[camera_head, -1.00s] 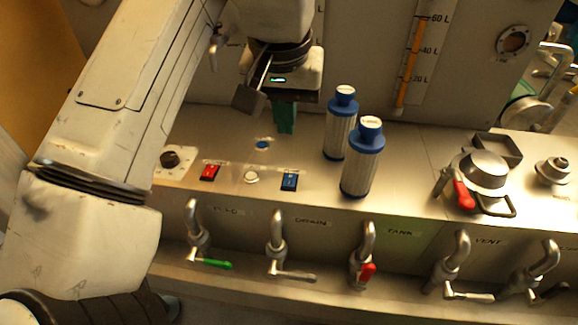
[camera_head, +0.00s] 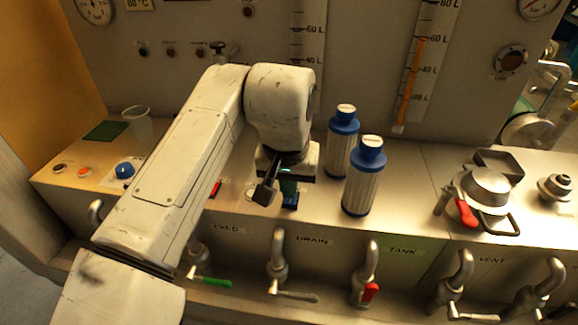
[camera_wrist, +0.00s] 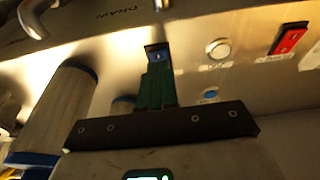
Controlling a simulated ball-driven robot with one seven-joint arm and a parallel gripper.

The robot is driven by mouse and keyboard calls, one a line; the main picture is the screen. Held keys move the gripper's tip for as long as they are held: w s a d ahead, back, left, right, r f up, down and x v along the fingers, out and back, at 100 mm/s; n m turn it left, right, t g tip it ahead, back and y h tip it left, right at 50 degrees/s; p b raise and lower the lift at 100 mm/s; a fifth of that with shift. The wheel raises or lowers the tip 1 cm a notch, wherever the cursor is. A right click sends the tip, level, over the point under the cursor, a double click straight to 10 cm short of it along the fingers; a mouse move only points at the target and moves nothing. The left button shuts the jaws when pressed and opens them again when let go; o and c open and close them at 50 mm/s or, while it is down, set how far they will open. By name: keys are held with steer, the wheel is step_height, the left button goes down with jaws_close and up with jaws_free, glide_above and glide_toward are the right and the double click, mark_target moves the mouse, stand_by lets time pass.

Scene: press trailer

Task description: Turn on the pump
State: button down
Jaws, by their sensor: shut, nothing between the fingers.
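My gripper (camera_wrist: 160,72) has green fingers that are shut and empty. In the wrist view its tips are right at the blue rocker switch (camera_wrist: 157,52) on the counter panel. I cannot tell whether they touch it. In the head view my gripper (camera_head: 288,184) points down, and part of the blue switch (camera_head: 290,202) shows just below it. A red rocker switch (camera_wrist: 289,38) sits farther along in the wrist view; in the head view my arm mostly hides it. A round white button (camera_wrist: 218,48) lies between the two switches. Which switch belongs to the pump is not readable.
Two blue-capped cylinders (camera_head: 363,180) stand close to the right of my gripper. Several lever taps (camera_head: 278,255) line the front below. A clear cup (camera_head: 139,123) and blue knob (camera_head: 124,170) are at the left. A lidded metal fitting (camera_head: 485,185) is at the right.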

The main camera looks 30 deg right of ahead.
steer(key=shift+f, duration=0.6)
steer(key=shift+s+f, duration=0.1)
steer(key=shift+s+f+t+h+b, duration=0.15)
steer(key=shift+f+t+h+b, duration=0.2)
steer(key=shift+f, duration=0.1)
steer(key=shift+a+r, duration=0.1)
steer(key=shift+r, duration=0.15)
steer(key=shift+w+d+r+p, duration=0.2)
steer(key=shift+w+d+p, duration=0.25)
steer(key=shift+w+p, duration=0.2)
